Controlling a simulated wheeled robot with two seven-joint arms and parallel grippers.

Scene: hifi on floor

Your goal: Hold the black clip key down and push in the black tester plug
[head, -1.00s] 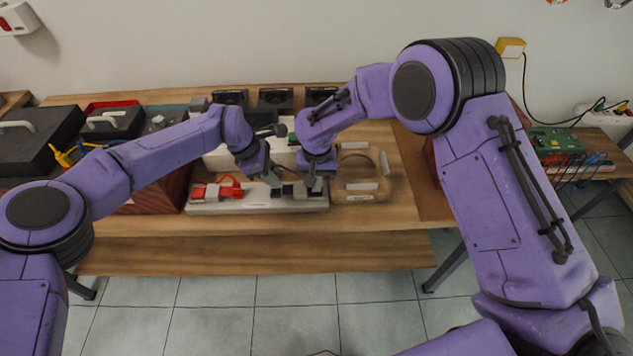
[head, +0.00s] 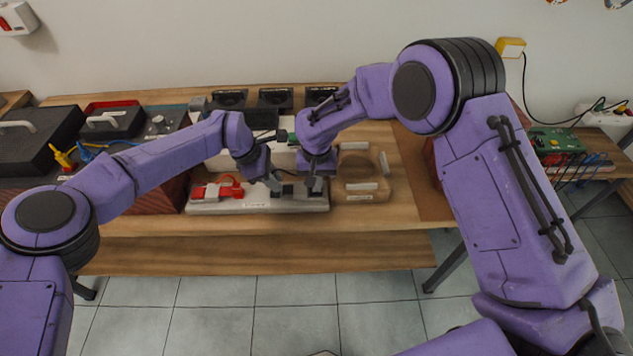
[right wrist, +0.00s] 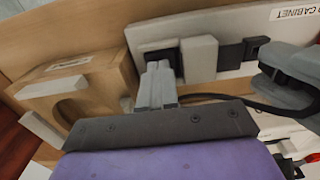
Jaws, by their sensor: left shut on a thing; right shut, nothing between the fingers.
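A light terminal strip (head: 255,208) lies near the front of the bench, with black parts at its right end. The black clip key (right wrist: 147,49) is on the strip, partly hidden behind my right gripper (head: 314,186). That gripper is shut and empty, its fingertips (right wrist: 158,72) at the key, seemingly touching it. My left gripper (head: 273,184) is shut on the black tester plug (right wrist: 257,46), low over the strip. The plug is close to a black block (right wrist: 231,56) beside a grey block (right wrist: 199,58). Whether the plug has entered it I cannot tell.
Red parts (head: 230,189) sit on the strip's left half. A wooden block with a round recess (head: 378,193) stands right of the strip. A black cable (right wrist: 215,97) runs past my right fingers. Black boxes (head: 276,98) line the back.

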